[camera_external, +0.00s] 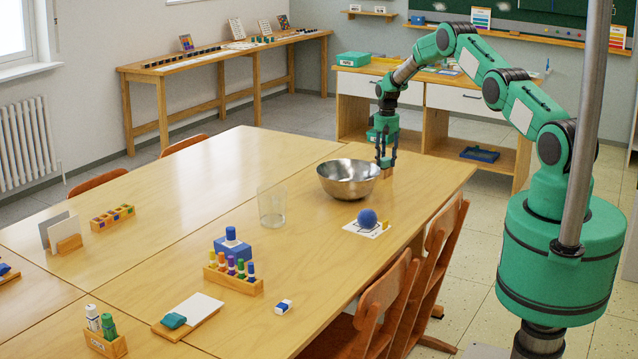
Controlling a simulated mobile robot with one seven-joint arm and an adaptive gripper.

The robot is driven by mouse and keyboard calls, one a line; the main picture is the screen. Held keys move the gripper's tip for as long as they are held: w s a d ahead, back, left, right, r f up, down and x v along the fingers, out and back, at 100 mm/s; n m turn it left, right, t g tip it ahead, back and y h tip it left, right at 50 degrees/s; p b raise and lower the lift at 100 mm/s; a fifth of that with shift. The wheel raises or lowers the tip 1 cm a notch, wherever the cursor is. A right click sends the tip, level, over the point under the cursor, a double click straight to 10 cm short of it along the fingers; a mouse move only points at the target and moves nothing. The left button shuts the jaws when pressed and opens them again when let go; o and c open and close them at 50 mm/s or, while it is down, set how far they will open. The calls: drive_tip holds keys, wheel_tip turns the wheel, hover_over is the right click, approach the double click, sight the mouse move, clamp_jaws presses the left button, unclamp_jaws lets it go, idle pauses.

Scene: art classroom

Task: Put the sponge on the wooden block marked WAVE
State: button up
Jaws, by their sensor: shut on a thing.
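My gripper (386,162) points straight down at the far right part of the table, just behind and right of the metal bowl. It is shut on a small tan thing (387,173) low at its fingertips, at or near the table top. That thing is too small and too hidden by the fingers to tell whether it is the sponge or a wooden block. No WAVE lettering can be read anywhere. A teal soft-looking piece (174,320) lies on a flat wooden board (165,331) beside a white sheet at the front; I cannot tell whether it is a sponge.
The metal bowl (348,180) is close to my gripper. A clear glass (272,206), a blue ball (367,217) on paper, a marker rack (233,283) and a blue-white eraser (283,306) stand nearer. Chairs (370,312) line the right edge. The table's back middle is clear.

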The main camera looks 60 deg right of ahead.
sight(385, 159)
idle(0.3)
drive_tip(key=o, duration=0.9)
drive_tip(key=shift+f, duration=0.1)
drive_tip(key=shift+r, duration=0.2)
wheel_tip(385, 159, up, 12)
drive_tip(key=shift+f+p, duration=0.1)
drive_tip(key=shift+p, duration=0.55)
